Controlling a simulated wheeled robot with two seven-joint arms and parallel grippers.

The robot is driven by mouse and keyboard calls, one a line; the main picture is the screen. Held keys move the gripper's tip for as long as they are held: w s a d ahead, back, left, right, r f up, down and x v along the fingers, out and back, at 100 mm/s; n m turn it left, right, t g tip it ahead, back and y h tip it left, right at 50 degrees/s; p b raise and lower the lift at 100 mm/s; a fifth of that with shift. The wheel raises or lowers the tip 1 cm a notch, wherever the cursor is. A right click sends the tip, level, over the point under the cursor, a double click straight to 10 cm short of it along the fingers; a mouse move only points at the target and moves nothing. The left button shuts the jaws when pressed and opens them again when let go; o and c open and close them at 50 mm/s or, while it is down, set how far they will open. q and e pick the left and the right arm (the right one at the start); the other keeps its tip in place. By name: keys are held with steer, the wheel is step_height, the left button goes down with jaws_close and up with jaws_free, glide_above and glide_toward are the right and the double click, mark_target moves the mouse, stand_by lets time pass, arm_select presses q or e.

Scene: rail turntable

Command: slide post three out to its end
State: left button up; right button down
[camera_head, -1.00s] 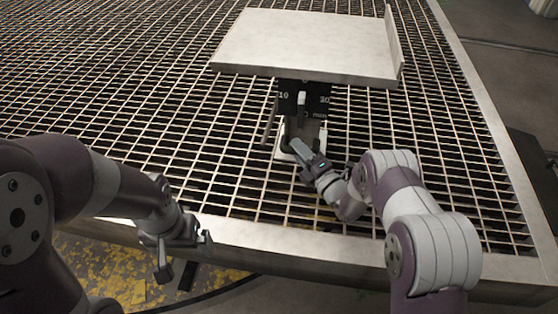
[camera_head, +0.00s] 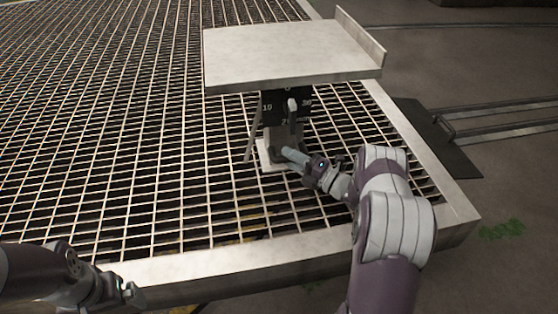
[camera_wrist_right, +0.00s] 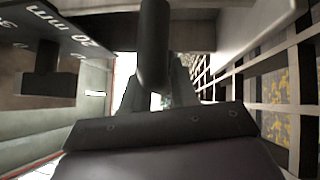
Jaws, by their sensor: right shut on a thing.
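The post (camera_head: 281,133) stands upright on a pale foot (camera_head: 265,161) on the grating and bears a wide pale top plate (camera_head: 285,52). Its number is not readable. A black scale plate (camera_head: 270,106) with numbers is fixed below the top plate; "20 mm" on a scale shows in the right wrist view (camera_wrist_right: 75,35). My right gripper (camera_head: 287,152) is shut low on the post's dark round handle, a bar (camera_wrist_right: 153,45) seen between the fingers in the wrist view. The exact contact is hidden. My left gripper (camera_head: 126,292) is at the lower left, empty and apart from the post.
The grating (camera_head: 150,150) has a pale metal rim (camera_head: 200,262) along the front and right. The top plate reaches over the right rim in the picture and has a raised lip (camera_head: 362,35). Rails (camera_head: 500,112) and a dark plate (camera_head: 445,135) lie on the floor beyond.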

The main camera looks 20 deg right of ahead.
steer(key=shift+d, duration=0.15)
steer(key=c, duration=1)
jaws_free()
steer(key=shift+s+d, duration=0.15)
steer(key=p+v, duration=0.3)
steer(key=v, duration=0.4)
steer(key=shift+s+f, duration=0.1)
